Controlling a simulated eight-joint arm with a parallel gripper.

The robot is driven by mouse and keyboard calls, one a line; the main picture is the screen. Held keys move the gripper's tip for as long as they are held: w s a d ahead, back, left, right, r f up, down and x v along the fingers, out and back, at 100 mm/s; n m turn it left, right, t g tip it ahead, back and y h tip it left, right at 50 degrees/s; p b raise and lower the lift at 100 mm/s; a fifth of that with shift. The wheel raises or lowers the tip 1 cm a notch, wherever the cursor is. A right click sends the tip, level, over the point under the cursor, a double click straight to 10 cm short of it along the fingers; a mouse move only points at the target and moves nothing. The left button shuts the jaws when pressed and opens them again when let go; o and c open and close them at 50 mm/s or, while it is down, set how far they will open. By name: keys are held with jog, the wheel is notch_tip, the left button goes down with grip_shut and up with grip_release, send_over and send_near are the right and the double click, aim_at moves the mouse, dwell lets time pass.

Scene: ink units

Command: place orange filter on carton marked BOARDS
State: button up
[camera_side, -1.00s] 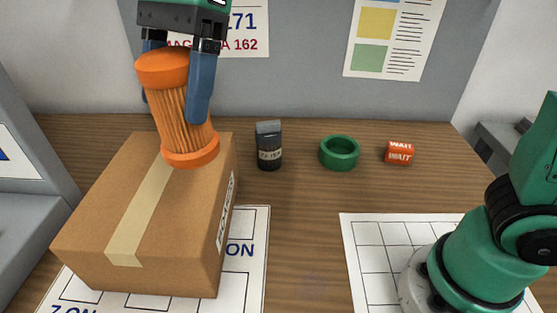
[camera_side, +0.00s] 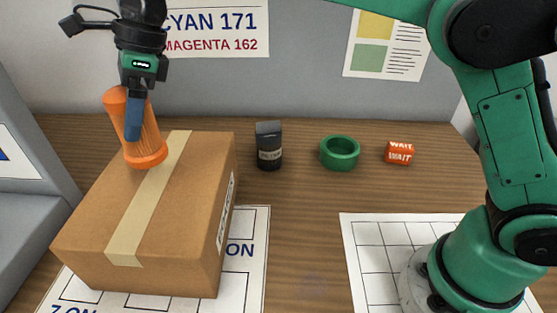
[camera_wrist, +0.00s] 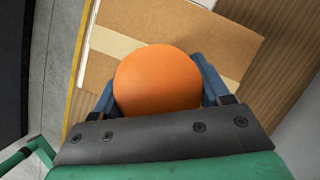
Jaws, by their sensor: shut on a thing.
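The orange filter (camera_side: 146,140), a pleated cylinder with smooth end caps, is held by my gripper (camera_side: 133,132) at the left in the side view. My gripper's blue fingers are shut on it. The filter is slightly tilted. Its lower cap overlaps the top of the brown carton (camera_side: 190,190) near its back left part; I cannot tell whether it touches. The carton has tan tape along its top and a label on its right side, too slanted to read clearly. In the wrist view the filter's round orange end (camera_wrist: 157,80) sits between the blue fingers, with the carton (camera_wrist: 185,25) below.
A white grid sheet (camera_side: 366,235) lies at the front right. The table between is clear.

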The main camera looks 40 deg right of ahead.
aim_at(141, 138)
jog(key=shift+f, duration=1.95)
jog(key=o, duration=1.4)
jog(key=shift+f, duration=0.15)
jog(key=v, duration=1.2)
jog(key=s+d+f+n+t+h, duration=0.2)
jog(key=s+d+f+n+t, duration=0.15)
jog(key=d+n, duration=0.6)
jog(key=s+d+f+n+t+h, duration=0.2)
jog(key=s+d+f+n, duration=0.6)
jog(key=s+f+n, duration=0.1)
jog(key=shift+s+d+f+n+t, duration=0.15)
jog(key=shift+s+f+n+t, duration=0.25)
jog(key=shift+f+n, duration=0.55)
